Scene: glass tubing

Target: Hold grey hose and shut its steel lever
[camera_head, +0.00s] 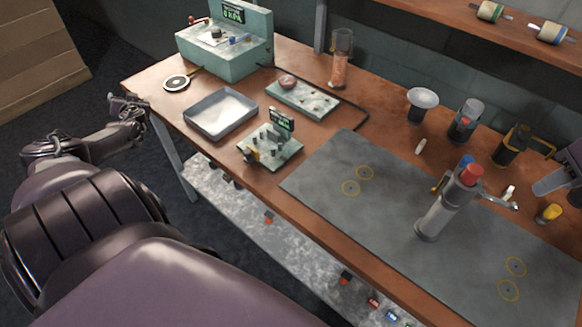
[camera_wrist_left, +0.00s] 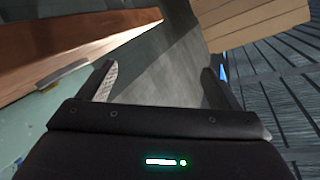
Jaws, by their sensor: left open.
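An upright grey metal cylinder (camera_head: 438,212) stands on the dark mat, with red and blue parts at its top. A steel lever-like arm (camera_head: 492,202) sticks out from its right side. I cannot make out a separate grey hose.
The dark mat (camera_head: 330,205) has bare room left of the cylinder. A metal tray (camera_head: 190,124), a teal instrument box (camera_head: 222,61) and small plates with parts fill the bench's left half. Glassware and tools stand along the back right. The left wrist view shows a wooden crate (camera_wrist_left: 255,22).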

